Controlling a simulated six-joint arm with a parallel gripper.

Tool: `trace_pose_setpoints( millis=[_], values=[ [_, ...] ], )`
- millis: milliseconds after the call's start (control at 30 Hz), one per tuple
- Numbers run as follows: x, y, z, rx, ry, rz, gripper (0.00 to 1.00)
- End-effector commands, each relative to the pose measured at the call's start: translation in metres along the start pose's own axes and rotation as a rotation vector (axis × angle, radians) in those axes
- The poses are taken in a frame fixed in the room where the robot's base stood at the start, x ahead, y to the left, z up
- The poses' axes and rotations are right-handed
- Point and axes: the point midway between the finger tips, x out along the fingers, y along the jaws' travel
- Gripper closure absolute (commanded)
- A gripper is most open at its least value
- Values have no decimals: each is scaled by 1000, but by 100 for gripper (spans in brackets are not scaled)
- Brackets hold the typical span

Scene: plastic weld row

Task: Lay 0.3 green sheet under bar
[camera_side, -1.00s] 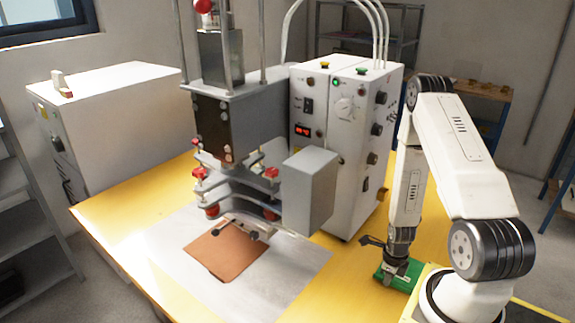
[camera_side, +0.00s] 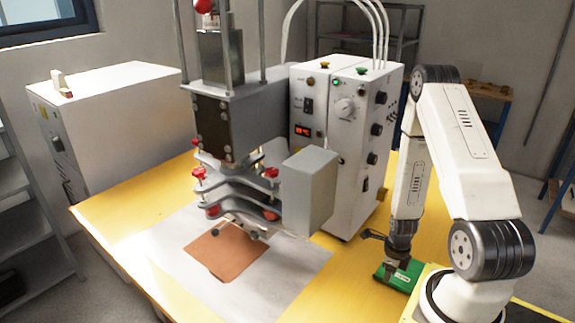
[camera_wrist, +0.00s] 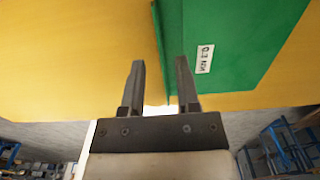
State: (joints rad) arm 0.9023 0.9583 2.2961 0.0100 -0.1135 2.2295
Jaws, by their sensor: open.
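The green sheet (camera_side: 407,279) lies at the right of the yellow table, beside my base. In the wrist view the green sheet (camera_wrist: 235,35) carries a white label that seems to read 0.3. My gripper (camera_side: 394,279) is at its left part. The wrist view shows my gripper (camera_wrist: 158,62) open, with the sheet's left edge between the fingers; the right finger is over green, the left over yellow. I cannot tell whether the fingers touch it. The bar (camera_side: 238,225) is on the press's lower front, above a brown sheet (camera_side: 226,252).
The brown sheet rests on a pale grey mat (camera_side: 290,268) in front of the press (camera_side: 225,125). A white control box (camera_side: 340,140) stands between press and arm. A grey block (camera_side: 309,190) juts out beside the bar. The yellow table (camera_side: 345,270) is clear between mat and green sheet.

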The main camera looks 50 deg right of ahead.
Motion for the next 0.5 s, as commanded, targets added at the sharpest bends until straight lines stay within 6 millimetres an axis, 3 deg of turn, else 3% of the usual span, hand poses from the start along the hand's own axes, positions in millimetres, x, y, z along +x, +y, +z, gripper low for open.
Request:
trace_pose_setpoints(
  millis=[500],
  values=[
    [-50, 0, 0, 0, -2, -2, 60]
  ],
)
